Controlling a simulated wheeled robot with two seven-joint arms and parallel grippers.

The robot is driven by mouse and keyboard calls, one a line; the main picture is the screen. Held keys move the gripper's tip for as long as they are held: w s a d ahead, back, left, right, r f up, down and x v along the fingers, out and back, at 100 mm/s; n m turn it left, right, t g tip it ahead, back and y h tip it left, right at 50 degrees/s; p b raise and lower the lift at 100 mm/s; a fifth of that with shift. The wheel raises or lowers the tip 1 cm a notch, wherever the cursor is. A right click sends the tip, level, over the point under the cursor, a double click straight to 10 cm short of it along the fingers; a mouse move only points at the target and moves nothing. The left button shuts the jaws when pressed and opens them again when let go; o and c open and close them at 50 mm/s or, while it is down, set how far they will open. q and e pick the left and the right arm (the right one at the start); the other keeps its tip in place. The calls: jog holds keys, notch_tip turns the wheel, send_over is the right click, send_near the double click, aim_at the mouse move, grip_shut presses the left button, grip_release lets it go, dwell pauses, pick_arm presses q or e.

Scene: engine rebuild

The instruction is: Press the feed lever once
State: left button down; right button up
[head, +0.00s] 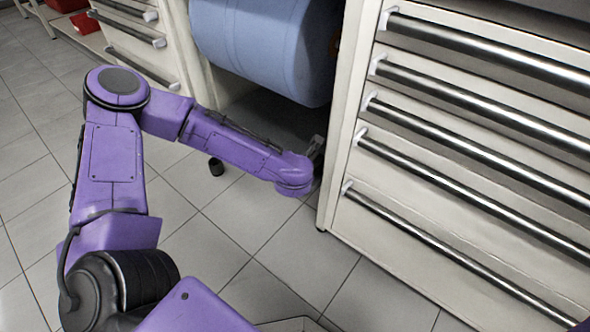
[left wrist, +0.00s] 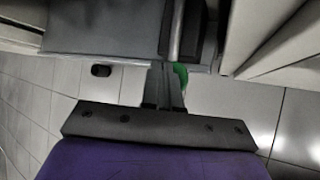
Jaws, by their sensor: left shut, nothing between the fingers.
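My left arm reaches from the left to the gap under a blue drum (head: 262,45) in the head view. My left gripper (left wrist: 166,72) is shut and empty in the left wrist view, its narrow fingers pointing up the picture. A small green piece (left wrist: 182,76) shows just beside the fingertips, partly covered by them. A pale upright bar (left wrist: 177,30) rises above it. I cannot tell whether these belong to the feed lever, or whether the fingers touch them. In the head view the lever is not clearly seen. My right gripper is not in view.
A cream drawer cabinet (head: 341,140) with long metal handles stands close to the right of my left wrist. Another drawer unit (head: 140,65) is at the back left, with a red bin (head: 85,22) beyond it.

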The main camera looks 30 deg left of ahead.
pick_arm(q)
jog(key=shift+a+f+b, duration=0.1)
jog(key=shift+f+b, duration=0.35)
jog(key=shift+f, duration=0.75)
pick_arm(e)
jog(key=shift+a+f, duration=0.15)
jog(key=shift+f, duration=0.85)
pick_arm(q)
jog(key=r+p, duration=0.3)
jog(key=shift+w+d+r, duration=0.1)
jog(key=shift+d+r, duration=0.15)
jog(key=shift+d, duration=0.1)
jog(key=shift+r+p, duration=0.4)
jog(key=shift+p, duration=0.1)
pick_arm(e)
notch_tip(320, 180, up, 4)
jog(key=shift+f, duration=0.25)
pick_arm(q)
notch_tip(320, 180, up, 5)
jog(key=p, duration=0.5)
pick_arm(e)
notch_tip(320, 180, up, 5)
